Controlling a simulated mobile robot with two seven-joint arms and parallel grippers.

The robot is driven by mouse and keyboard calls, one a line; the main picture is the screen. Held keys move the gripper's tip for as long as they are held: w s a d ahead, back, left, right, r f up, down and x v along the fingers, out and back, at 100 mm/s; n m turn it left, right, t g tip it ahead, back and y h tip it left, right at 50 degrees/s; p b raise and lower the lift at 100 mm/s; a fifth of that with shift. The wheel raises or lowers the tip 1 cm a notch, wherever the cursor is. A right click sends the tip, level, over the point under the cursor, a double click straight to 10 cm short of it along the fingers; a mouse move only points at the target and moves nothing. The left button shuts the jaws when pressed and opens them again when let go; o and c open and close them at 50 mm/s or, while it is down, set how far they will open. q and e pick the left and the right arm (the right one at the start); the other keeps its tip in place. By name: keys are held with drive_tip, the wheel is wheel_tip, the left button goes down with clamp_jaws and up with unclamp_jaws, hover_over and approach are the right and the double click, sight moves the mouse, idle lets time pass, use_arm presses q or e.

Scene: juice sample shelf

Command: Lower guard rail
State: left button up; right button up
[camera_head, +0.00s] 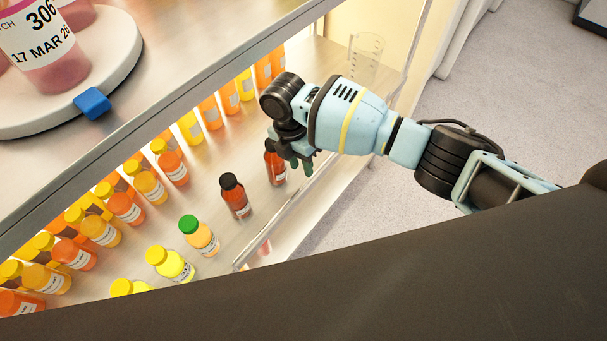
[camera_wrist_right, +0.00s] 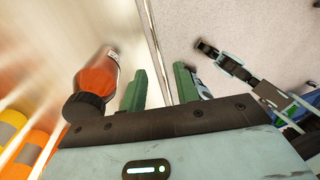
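The guard rail (camera_head: 268,234) is a thin, clear strip with a bright edge along the front of the lower shelf. In the right wrist view the rail (camera_wrist_right: 155,40) runs as a narrow pale line towards the gap between my green fingers. My right gripper (camera_head: 296,163) is at the shelf's front edge, pointing down. In the right wrist view its fingers (camera_wrist_right: 161,88) stand apart, with the rail's line between them; contact cannot be made out. My left gripper does not show clearly in either view.
A dark-capped red bottle (camera_head: 274,162) stands right beside my right gripper, with another dark-capped bottle (camera_head: 235,196) nearby. Several orange and yellow bottles fill the shelf behind. A clear beaker (camera_head: 365,58) stands at the far end. The upper shelf (camera_head: 190,50) overhangs on the left.

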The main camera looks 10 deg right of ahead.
drive_tip(key=f, duration=0.5)
drive_tip(key=shift+s+d+f, duration=0.15)
drive_tip(key=shift+s+d, duration=0.15)
drive_tip(key=shift+s, duration=0.1)
drive_tip(key=shift+c, duration=0.3)
clamp_jaws()
